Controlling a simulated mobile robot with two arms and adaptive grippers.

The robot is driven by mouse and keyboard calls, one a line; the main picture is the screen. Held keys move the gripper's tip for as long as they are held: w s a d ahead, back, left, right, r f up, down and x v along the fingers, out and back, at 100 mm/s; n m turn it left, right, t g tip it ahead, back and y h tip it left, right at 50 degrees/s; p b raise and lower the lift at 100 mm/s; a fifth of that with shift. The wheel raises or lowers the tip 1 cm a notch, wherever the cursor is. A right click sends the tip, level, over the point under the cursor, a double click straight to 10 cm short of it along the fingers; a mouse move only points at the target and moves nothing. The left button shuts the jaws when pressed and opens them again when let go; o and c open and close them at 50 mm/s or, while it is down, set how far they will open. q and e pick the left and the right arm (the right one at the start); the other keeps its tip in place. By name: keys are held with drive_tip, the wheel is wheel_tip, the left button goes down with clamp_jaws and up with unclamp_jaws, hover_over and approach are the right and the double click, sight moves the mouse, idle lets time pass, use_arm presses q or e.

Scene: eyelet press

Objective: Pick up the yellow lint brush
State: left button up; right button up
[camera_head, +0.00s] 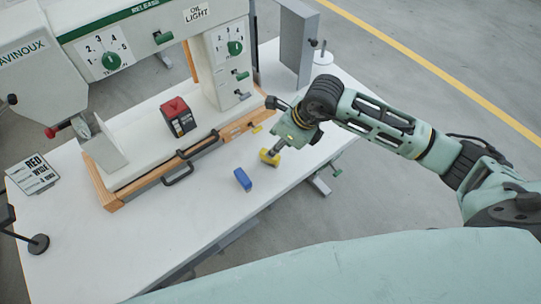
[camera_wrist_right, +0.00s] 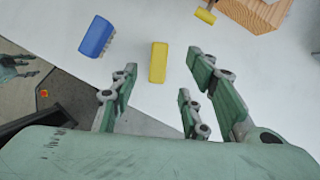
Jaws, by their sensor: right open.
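The yellow lint brush (camera_head: 269,158) lies on the white table near its front right edge. It also shows in the right wrist view (camera_wrist_right: 158,62), beyond the fingertips and between the spread fingers. My right gripper (camera_head: 279,146) hangs just above and behind the brush, partly hidden by its own wrist. Its fingers (camera_wrist_right: 160,90) are apart with nothing between them. I cannot tell whether any finger touches the brush. My left gripper is not in view.
A blue brush (camera_head: 243,179) lies left of the yellow one. The wooden-edged press bed (camera_head: 113,203) with a black handle (camera_head: 178,178) stands behind. A red and black box (camera_head: 179,117) sits on the bed. A sign (camera_head: 33,173) stands far left.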

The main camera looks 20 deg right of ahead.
sight(274, 162)
drive_tip(key=shift+w+d+f, duration=0.1)
drive_tip(key=shift+d+f, duration=0.05)
drive_tip(key=shift+f, duration=0.2)
drive_tip(key=p+x, duration=0.1)
drive_tip(key=x, duration=0.3)
drive_tip(key=p+x, duration=0.1)
drive_tip(key=x, duration=0.1)
drive_tip(key=shift+s+a+f+p, duration=0.15)
drive_tip(key=shift+s+a+p, duration=0.05)
drive_tip(key=shift+a+p, duration=0.1)
drive_tip(key=shift+w+f, duration=0.1)
drive_tip(key=shift+f, duration=0.25)
drive_tip(key=shift+c, duration=0.2)
clamp_jaws()
